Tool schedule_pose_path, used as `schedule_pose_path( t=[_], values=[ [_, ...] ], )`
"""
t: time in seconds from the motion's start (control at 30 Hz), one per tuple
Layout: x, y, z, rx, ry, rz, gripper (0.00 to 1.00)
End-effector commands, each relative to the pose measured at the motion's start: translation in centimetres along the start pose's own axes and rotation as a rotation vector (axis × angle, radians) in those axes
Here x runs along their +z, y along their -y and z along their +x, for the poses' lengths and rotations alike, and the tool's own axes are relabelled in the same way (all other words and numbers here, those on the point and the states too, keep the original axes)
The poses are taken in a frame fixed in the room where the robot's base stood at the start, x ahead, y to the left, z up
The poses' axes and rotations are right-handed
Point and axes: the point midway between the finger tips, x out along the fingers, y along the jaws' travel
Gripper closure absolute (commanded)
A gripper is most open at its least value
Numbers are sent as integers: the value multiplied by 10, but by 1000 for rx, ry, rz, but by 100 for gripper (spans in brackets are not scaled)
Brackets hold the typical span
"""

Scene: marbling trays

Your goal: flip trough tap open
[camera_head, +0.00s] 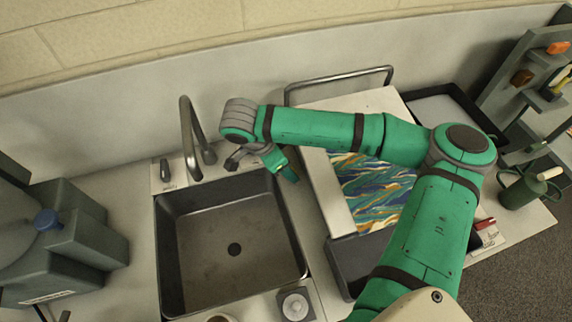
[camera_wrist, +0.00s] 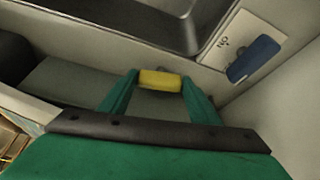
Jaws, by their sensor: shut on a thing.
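My gripper (camera_wrist: 160,82) is shut on a small yellow piece (camera_wrist: 160,79), which sits between its two green fingertips in the wrist view. What the piece is attached to is hidden, and I cannot tell if it is the tap's handle. In the head view, my gripper (camera_head: 283,166) is at the back right corner of the dark sink trough (camera_head: 296,245). A bent metal spout (camera_head: 187,135) rises behind the trough, left of my gripper. In the wrist view, a blue lever (camera_wrist: 254,58) lies on a pale plate with faint lettering, right of my fingers and apart from them.
A dark lever (camera_head: 164,169) stands behind the trough's back left corner. A patterned marbled sheet (camera_head: 372,190) lies right of the trough, partly behind my arm. A grey machine with a blue knob (camera_head: 47,219) stands at left. A metal rail (camera_head: 340,83) runs at the back.

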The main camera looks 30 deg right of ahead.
Motion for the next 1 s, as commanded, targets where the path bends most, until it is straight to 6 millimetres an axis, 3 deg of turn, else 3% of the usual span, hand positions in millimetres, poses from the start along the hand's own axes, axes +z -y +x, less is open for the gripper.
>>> schedule_pose_path(
  t=[0.4, 0.97, 1.0],
  values=[
    [-1, 1, 0, 81, 3, 187, 66],
    [0, 2, 0, 93, 3, 214, 66],
    [0, 2, 0, 92, 3, 214, 34]
  ],
)
